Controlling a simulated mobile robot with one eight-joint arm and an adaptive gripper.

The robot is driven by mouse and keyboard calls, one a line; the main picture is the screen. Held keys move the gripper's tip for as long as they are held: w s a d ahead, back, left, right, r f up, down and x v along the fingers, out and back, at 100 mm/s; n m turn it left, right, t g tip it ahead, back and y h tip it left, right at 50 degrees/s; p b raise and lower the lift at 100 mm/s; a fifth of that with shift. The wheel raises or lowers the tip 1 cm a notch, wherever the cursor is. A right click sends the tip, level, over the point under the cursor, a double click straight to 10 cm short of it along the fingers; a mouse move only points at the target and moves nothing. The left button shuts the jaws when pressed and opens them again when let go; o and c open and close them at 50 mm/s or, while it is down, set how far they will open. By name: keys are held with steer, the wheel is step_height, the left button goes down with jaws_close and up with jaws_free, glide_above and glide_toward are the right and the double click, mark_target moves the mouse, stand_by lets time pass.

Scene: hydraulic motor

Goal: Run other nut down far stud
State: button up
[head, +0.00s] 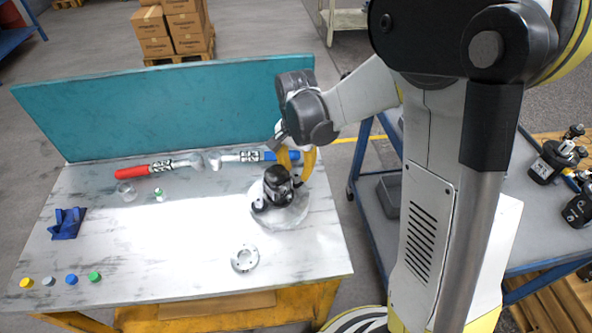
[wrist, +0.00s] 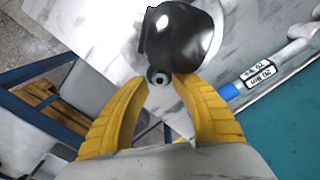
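The black hydraulic motor (head: 278,184) stands on a round pale plate (head: 290,217) at the right of the bench. It fills the upper middle of the wrist view (wrist: 182,38). My gripper (head: 297,178) reaches down at the motor's far right side. In the wrist view, the tips of its yellow fingers (wrist: 160,79) close in on both sides of a small dark round nut (wrist: 157,76) with a light centre, beside the motor's base. The fingers appear to touch the nut. The far stud cannot be made out separately from the nut.
A flange ring (head: 244,258) lies near the front. A red-handled tool (head: 150,169) and a blue-handled tool (head: 262,156) lie along the teal back panel (head: 170,105). Coloured caps (head: 71,280), a blue cloth (head: 67,223) and a clear dish (head: 126,191) are at left.

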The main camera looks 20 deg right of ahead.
jaws_close()
steer(key=m, duration=0.5)
steer(key=shift+m, duration=0.4)
steer(key=m, duration=0.4)
steer(key=shift+f+m+b, duration=0.1)
steer(key=shift+m+b, duration=0.2)
